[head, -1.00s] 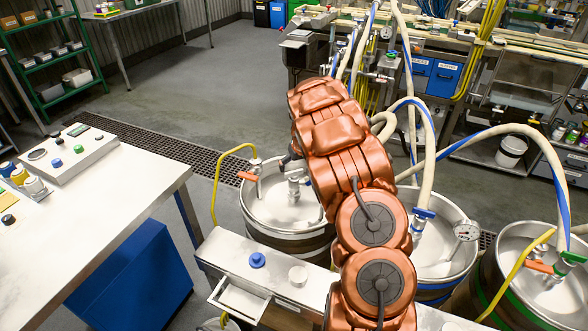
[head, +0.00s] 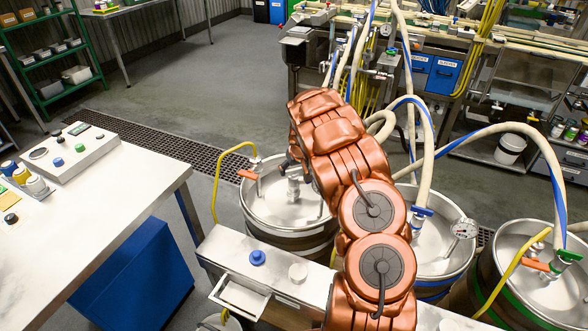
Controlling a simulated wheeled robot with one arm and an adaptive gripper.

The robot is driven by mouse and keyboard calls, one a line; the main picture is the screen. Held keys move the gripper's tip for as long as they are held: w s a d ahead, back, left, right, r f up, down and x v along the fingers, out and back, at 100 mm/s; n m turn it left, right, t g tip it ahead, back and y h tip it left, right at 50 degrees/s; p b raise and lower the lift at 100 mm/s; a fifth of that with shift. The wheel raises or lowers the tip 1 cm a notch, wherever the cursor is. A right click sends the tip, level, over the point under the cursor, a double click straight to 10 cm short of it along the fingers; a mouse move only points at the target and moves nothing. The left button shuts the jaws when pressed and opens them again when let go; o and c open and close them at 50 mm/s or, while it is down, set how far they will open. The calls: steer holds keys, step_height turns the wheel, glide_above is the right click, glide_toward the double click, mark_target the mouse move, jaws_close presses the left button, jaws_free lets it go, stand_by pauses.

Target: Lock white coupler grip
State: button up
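A pale white-grey coupler (head: 293,186) stands upright on the left keg (head: 262,232), in the head view. Its grip is small and partly covered, so I cannot tell how the grip is set. My copper-coloured arm reaches over the kegs, just right of this coupler. A small dark part of my gripper (head: 288,163) shows just above and beside the coupler. The rest of the gripper is hidden behind my arm. I cannot see its fingers or whether it touches the coupler.
The right keg has a green coupler (head: 566,258) and an orange tap handle (head: 535,264). Cream hoses rise behind my arm. A steel bench (head: 320,286) with a blue knob (head: 258,257) stands in front.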

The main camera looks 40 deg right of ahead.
steer(key=c, duration=0.7)
steer(key=shift+o, duration=0.2)
steer(key=shift+m, duration=0.3)
steer(key=shift+a+f+m+g+h+b, duration=0.15)
steer(key=shift+m+h+b, duration=0.25)
steer(key=shift+m+b, duration=0.55)
steer(key=shift+d+m+g+h+b, duration=0.15)
steer(key=shift+m+h+b, duration=0.25)
steer(key=shift+m+b, duration=0.5)
steer(key=shift+a+m, duration=0.1)
steer(key=shift+m, duration=0.25)
steer(key=o, duration=1.2)
steer(key=shift+c, duration=0.2)
